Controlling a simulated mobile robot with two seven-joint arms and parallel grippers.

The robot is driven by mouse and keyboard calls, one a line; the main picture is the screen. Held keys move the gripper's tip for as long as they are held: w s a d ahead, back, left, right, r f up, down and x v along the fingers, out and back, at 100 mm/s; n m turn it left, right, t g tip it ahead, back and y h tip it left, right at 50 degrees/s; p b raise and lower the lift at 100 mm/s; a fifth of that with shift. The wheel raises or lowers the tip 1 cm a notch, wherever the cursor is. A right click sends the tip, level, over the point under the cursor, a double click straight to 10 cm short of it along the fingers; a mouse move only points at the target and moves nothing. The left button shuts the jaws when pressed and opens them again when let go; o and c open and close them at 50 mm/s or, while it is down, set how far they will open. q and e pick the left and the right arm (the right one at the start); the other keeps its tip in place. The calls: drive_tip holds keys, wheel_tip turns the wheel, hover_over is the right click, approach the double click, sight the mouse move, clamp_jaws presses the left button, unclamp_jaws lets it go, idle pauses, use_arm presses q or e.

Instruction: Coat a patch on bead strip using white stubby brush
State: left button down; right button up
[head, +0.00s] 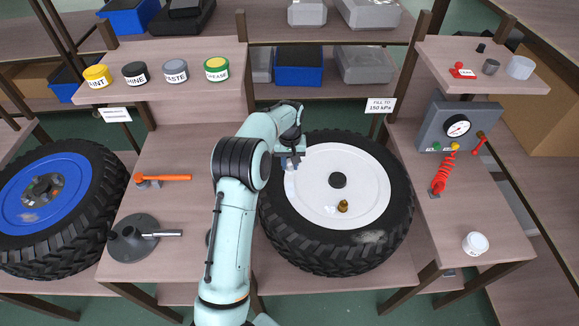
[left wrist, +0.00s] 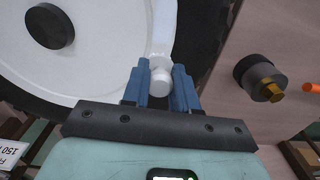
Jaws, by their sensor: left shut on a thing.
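My left gripper (head: 291,162) is over the upper left edge of the white wheel (head: 320,180), where the white disc meets the black tyre (head: 285,235). In the left wrist view its blue fingers (left wrist: 160,85) are shut on the white stubby brush (left wrist: 160,76). The brush points away from the gripper, toward the rim edge that I take for the bead strip (left wrist: 174,30). Whether its tip touches the edge cannot be told. A pale smudge (head: 370,237) shows on the tyre's lower right. My right gripper is not in view.
A brass valve (head: 343,206) and black hub (head: 338,180) stand up from the wheel. Labelled jars (head: 215,68) line a shelf. A gauge box (head: 457,126) and white pot (head: 475,243) are right.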

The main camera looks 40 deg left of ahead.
use_arm(q)
drive_tip(key=shift+w+r, duration=0.1)
drive_tip(key=shift+r, duration=0.35)
drive_tip(key=shift+s+r, duration=0.2)
drive_tip(key=shift+r, duration=0.1)
drive_tip(key=shift+r, duration=1.5)
drive_tip(key=shift+f, duration=0.1)
